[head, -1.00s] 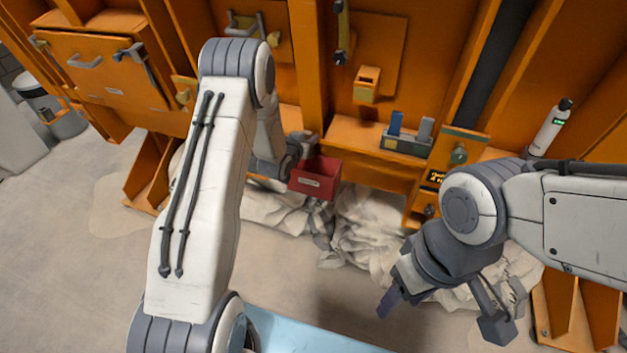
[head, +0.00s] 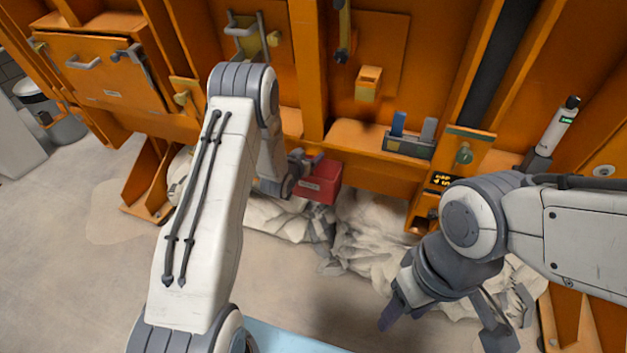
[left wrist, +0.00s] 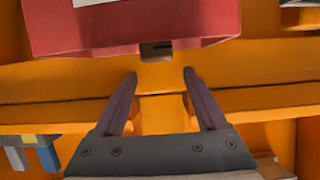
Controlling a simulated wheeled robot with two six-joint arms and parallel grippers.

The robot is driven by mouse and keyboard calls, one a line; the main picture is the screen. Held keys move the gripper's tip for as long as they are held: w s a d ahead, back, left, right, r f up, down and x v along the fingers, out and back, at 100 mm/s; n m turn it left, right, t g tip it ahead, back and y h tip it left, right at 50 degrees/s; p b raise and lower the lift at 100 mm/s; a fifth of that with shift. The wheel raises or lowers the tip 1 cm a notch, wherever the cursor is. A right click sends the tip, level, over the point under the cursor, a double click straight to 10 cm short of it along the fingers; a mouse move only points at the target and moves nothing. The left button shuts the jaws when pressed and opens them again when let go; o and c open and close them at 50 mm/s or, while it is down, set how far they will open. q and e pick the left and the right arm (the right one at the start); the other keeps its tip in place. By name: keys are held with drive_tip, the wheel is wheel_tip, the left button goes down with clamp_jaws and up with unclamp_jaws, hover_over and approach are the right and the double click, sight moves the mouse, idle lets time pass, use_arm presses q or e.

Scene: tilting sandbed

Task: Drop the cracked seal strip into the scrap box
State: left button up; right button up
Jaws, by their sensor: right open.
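I cannot make out a cracked seal strip for certain in either view. The red box (head: 322,190) with a white label, likely the scrap box, is against the orange wall's low ledge. Its red front also fills the top of the left wrist view (left wrist: 130,38). My left gripper (head: 308,160) is at the box, its fingers hard to see in the head view. In the left wrist view its two fingers (left wrist: 160,75) stand apart with nothing between them, the box beyond their tips. My right gripper (head: 442,325) is open and empty, low at the right.
A tray holding a blue and a grey block (head: 408,143) sits right of the box. A yellow bracket (head: 368,83) and a dark-ended strip or handle (head: 342,35) are on the wall above. A white bottle-like cylinder (head: 560,125) stands at right. Crumpled pale sheeting (head: 370,235) lies below.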

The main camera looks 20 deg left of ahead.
use_arm(q)
drive_tip(key=b+v, duration=0.1)
drive_tip(key=v, duration=0.9)
drive_tip(key=shift+s, duration=0.2)
drive_tip(key=shift+r, duration=0.1)
drive_tip(key=s+d+r+m+g+h+p, duration=0.1)
drive_tip(key=s+d+r+m+g, duration=0.15)
drive_tip(key=s+d+r, duration=0.4)
drive_tip(key=s+d+r+m+g+h+p, duration=0.15)
drive_tip(key=s+d+g, duration=0.25)
drive_tip(key=d, duration=0.6)
drive_tip(key=s+d+r+m+g+y+p, duration=0.1)
drive_tip(key=s+d+r+g, duration=0.1)
drive_tip(key=s, duration=1.1)
drive_tip(key=s+d+r+m+g+y+p, duration=0.1)
drive_tip(key=s+r+g, duration=0.3)
drive_tip(key=s, duration=0.8)
drive_tip(key=shift+s+d+r+m+g, duration=0.4)
drive_tip(key=shift+d+m+g, duration=0.15)
drive_tip(key=shift+g, duration=0.2)
